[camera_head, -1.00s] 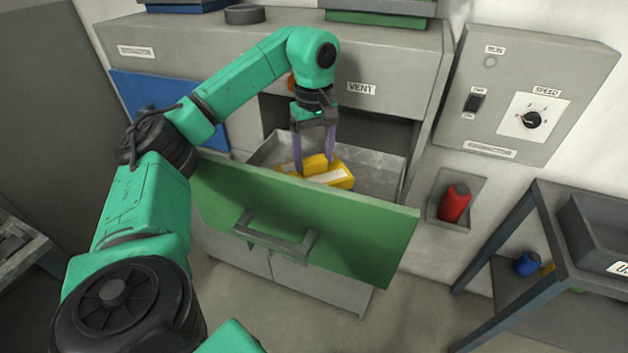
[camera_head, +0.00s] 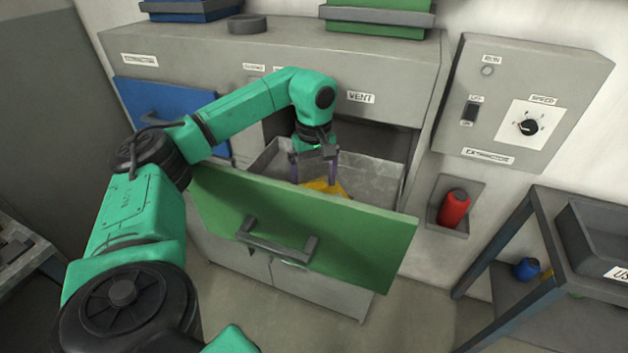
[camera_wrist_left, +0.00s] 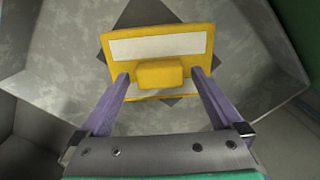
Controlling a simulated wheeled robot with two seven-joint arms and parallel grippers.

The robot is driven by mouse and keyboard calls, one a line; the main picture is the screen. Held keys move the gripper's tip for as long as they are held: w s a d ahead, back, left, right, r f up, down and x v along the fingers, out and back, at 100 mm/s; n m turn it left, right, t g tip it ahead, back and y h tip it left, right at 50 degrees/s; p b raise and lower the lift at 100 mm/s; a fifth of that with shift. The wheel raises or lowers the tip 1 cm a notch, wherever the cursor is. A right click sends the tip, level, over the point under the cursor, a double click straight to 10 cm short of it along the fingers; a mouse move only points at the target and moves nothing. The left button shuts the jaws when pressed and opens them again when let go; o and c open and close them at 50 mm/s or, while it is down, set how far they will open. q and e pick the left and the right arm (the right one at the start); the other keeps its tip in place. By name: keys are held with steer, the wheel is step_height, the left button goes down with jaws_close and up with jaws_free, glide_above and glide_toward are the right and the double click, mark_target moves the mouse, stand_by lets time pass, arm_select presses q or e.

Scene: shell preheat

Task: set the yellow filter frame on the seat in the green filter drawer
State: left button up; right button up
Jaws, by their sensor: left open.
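The yellow filter frame (camera_head: 326,187) lies low inside the green filter drawer (camera_head: 310,225), partly hidden behind the drawer's green front. In the left wrist view the frame (camera_wrist_left: 122,46) shows pale panels and a raised yellow grip block. Dark corners of the seat (camera_wrist_left: 148,12) stick out around the frame, turned at an angle to it. I cannot tell whether the frame lies flat on the seat. My left gripper (camera_head: 314,178) is open, its purple fingers on either side of the grip block; slight contact cannot be ruled out. My right gripper is out of view.
The drawer is pulled out, with its handle (camera_head: 278,242) facing me. A blue drawer front (camera_head: 160,108) is to the left. A control box (camera_head: 520,100), a red bottle (camera_head: 454,208) and a dark table (camera_head: 545,215) are on the right.

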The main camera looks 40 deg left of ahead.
mark_target(315, 186)
arm_select(q)
step_height(315, 186, up, 6)
steer(key=shift+f+b, duration=0.2)
steer(key=shift+b, duration=0.25)
step_height(315, 186, up, 6)
steer(key=p, duration=0.2)
steer(key=shift+r+p, duration=0.25)
steer(key=shift+p, duration=0.15)
